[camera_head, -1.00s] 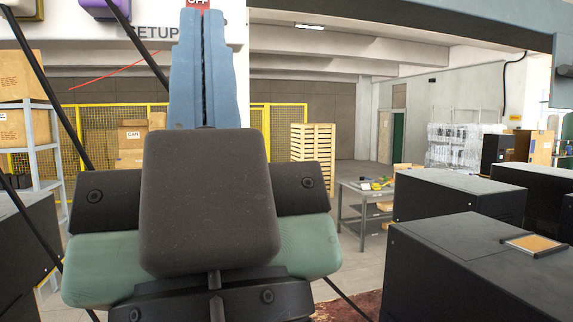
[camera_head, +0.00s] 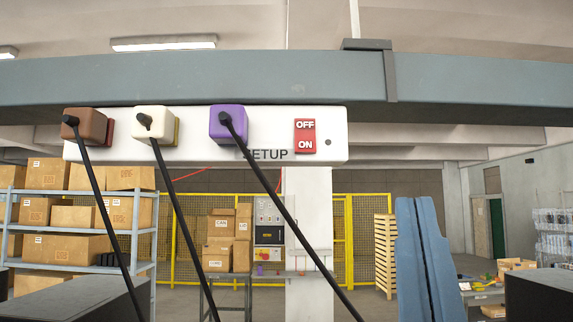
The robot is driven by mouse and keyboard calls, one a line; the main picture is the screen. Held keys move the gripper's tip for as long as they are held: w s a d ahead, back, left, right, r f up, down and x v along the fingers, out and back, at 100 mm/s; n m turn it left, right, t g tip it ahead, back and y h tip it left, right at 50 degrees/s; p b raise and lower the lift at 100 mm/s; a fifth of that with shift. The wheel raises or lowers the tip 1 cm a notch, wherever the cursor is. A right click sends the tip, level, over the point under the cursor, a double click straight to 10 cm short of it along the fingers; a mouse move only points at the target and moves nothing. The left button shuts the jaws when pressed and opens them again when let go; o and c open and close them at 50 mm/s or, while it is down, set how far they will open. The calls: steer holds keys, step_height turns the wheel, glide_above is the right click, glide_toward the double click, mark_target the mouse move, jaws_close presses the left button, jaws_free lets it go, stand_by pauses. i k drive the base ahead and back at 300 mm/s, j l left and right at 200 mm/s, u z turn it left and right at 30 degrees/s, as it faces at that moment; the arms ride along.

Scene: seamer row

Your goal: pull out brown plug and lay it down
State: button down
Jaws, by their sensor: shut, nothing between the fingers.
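The brown plug (camera_head: 87,127) sits at the left end of a white power strip (camera_head: 200,150), with a black cable hanging down from it. A cream plug (camera_head: 154,124) and a purple plug (camera_head: 228,122) sit to its right, each with its own black cable. My gripper (camera_head: 418,205) shows at lower right as two long blue fingers pointing up, shut together and holding nothing. It is below and well to the right of the plugs, apart from the strip.
A red OFF/ON switch (camera_head: 305,136) is on the strip's right part. A grey-blue beam (camera_head: 200,78) runs above the strip. The three cables slant down to the right across the view. Shelves with boxes (camera_head: 75,235) stand behind at left.

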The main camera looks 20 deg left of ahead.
mark_target(91, 124)
steer(key=k+l+u, duration=0.15)
steer(key=u, duration=1.6)
